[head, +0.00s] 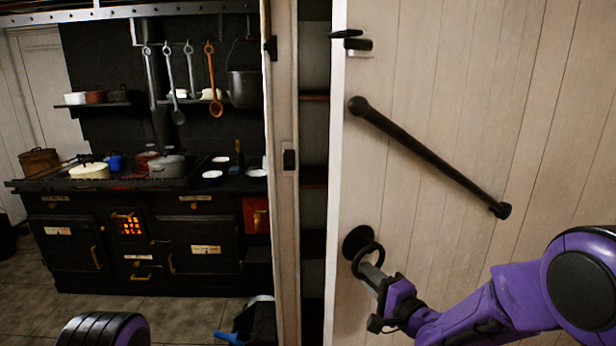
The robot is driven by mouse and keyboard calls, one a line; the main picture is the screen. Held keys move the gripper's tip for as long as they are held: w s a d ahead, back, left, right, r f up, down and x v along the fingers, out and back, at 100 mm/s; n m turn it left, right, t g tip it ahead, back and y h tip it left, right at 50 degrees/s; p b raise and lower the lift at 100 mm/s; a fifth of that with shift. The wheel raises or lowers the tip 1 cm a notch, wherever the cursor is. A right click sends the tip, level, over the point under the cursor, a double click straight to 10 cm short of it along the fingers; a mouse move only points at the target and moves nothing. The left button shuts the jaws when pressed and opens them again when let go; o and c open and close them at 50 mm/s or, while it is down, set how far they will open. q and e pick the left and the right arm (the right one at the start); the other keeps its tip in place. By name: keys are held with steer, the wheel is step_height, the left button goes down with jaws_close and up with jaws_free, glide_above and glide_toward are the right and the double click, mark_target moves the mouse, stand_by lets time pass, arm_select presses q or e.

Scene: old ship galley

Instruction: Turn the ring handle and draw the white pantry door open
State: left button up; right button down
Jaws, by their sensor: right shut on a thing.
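The white pantry door (440,110) fills the right of the head view. It stands ajar, and a dark gap with shelves shows between its left edge and the frame post. The black ring handle (357,243) sits low near the door's left edge. My right gripper (368,266) is shut on the ring, its arm coming in from the lower right. The gripper's fingertips partly overlap the ring. My left gripper is not in view; only a purple part of mine shows at the bottom left.
A black diagonal bar (430,155) crosses the door above the ring. A dark latch (352,42) sits at the door's top left edge. The pale frame post (284,190) stands left of the gap. A black stove (140,235) with pots stands farther back at left.

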steer(key=shift+s+f, duration=0.1)
steer(key=shift+f, duration=0.15)
steer(key=shift+m+h, duration=0.4)
steer(key=shift+h, duration=0.2)
steer(key=x, duration=0.5)
steer(key=shift+a+p, duration=0.3)
steer(key=shift+p, duration=0.05)
steer(key=c, duration=1)
jaws_free()
steer(key=shift+c, duration=0.2)
steer(key=shift+o, duration=1)
steer(key=shift+t, duration=0.3)
steer(key=v, duration=1.1)
steer(key=shift+r+p, duration=0.25)
steer(key=shift+p, duration=0.2)
